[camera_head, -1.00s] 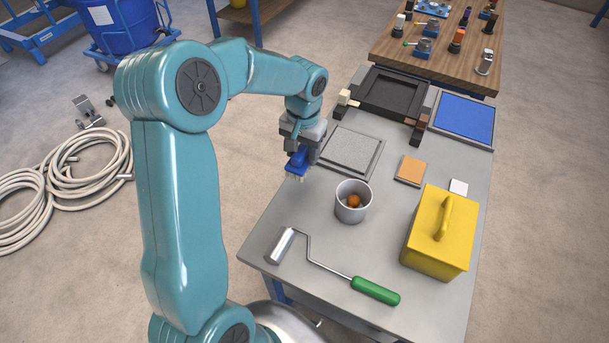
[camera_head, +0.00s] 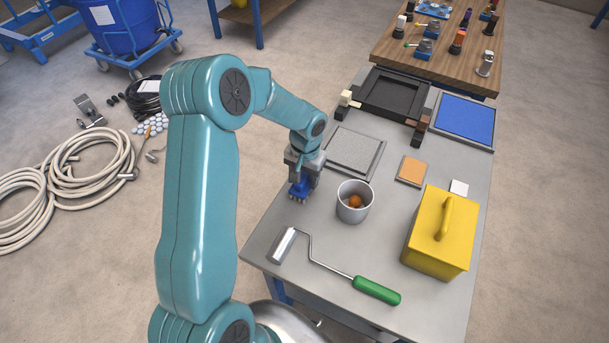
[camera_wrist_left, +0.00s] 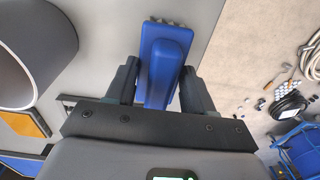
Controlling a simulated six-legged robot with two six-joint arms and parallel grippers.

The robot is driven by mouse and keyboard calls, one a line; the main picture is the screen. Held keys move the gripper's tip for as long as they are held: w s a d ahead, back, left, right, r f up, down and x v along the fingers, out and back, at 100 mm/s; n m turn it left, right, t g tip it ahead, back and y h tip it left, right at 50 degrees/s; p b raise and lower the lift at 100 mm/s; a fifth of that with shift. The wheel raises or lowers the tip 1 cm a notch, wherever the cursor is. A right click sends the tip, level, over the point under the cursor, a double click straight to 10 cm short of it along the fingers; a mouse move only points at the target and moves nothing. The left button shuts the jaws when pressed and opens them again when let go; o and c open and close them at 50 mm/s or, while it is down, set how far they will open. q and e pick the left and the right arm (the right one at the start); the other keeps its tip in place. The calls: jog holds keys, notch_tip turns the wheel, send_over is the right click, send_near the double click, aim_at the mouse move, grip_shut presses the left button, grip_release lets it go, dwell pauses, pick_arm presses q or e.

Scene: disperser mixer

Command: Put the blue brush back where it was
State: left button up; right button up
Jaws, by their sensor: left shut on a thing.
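The blue brush (camera_head: 299,189) is in my left gripper (camera_head: 301,177), just left of the metal cup on the grey table. Its pale bristle tufts point down, close to the tabletop; I cannot tell whether they touch it. In the left wrist view the blue brush (camera_wrist_left: 165,62) sits between the two dark fingers of the left gripper (camera_wrist_left: 158,85), with its tufted end pointing away from the wrist. My right gripper is not in view.
The metal cup (camera_head: 355,213) holds an orange-brown thing. A green-handled roller (camera_head: 375,290) lies in front, and a yellow box (camera_head: 440,240) stands to the right. A grey textured plate (camera_head: 352,152) lies behind. The table's left edge is near the brush.

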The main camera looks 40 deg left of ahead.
aim_at(306, 175)
pick_arm(q)
jog(key=o, duration=1.1)
jog(key=shift+f, duration=0.1)
jog(key=shift+r+p, duration=0.3)
jog(key=shift+r, duration=0.1)
notch_tip(306, 175, up, 12)
jog(key=shift+d+f+b, duration=0.1)
jog(key=shift+f+b, duration=0.1)
jog(key=shift+b, duration=0.5)
